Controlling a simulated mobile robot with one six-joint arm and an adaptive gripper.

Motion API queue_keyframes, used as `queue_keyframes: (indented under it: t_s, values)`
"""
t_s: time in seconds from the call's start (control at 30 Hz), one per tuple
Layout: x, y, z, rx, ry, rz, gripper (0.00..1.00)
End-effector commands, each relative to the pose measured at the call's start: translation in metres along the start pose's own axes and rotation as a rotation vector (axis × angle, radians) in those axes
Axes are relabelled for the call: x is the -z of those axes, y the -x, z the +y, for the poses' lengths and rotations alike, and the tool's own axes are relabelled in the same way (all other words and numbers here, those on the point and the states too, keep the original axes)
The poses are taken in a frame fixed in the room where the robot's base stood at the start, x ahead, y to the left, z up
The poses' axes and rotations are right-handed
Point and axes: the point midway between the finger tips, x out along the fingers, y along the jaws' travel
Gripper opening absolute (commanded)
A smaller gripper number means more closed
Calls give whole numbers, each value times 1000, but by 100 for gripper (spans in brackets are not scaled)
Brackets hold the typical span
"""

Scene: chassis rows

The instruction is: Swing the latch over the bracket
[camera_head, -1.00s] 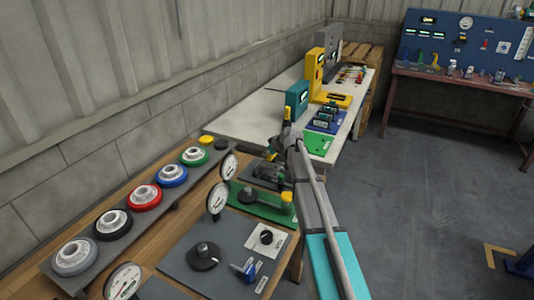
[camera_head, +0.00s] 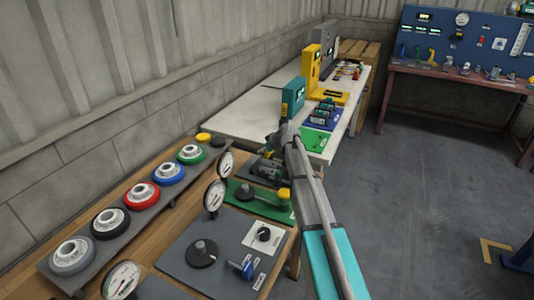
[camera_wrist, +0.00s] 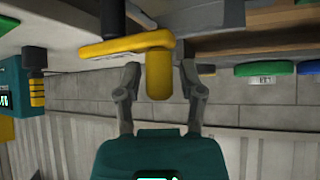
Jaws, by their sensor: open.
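A yellow latch (camera_wrist: 105,46) shows in the wrist view as a flat bar with a blunt yellow handle (camera_wrist: 158,78) at its end. The handle stands between the two fingers of my gripper (camera_wrist: 159,80), with a gap visible on each side. My gripper is open. A dark post (camera_wrist: 112,18) stands by the bar; I cannot tell whether it is the bracket or the pivot. In the head view my gripper (camera_head: 268,152) is over the dark panel (camera_head: 262,174) beyond the green one, and my arm hides part of the latch.
A green panel (camera_head: 255,203) and a grey panel with a black knob (camera_head: 202,252) lie nearer. Dial gauges (camera_head: 214,196) stand at their left. A teal box (camera_head: 293,97) and a yellow frame (camera_head: 312,70) stand beyond.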

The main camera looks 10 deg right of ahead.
Motion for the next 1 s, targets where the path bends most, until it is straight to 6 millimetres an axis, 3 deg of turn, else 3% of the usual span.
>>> queue_keyframes:
  t_s: [1.0]
  values:
    - [10, -10, 0, -248, -245, 0, 50]
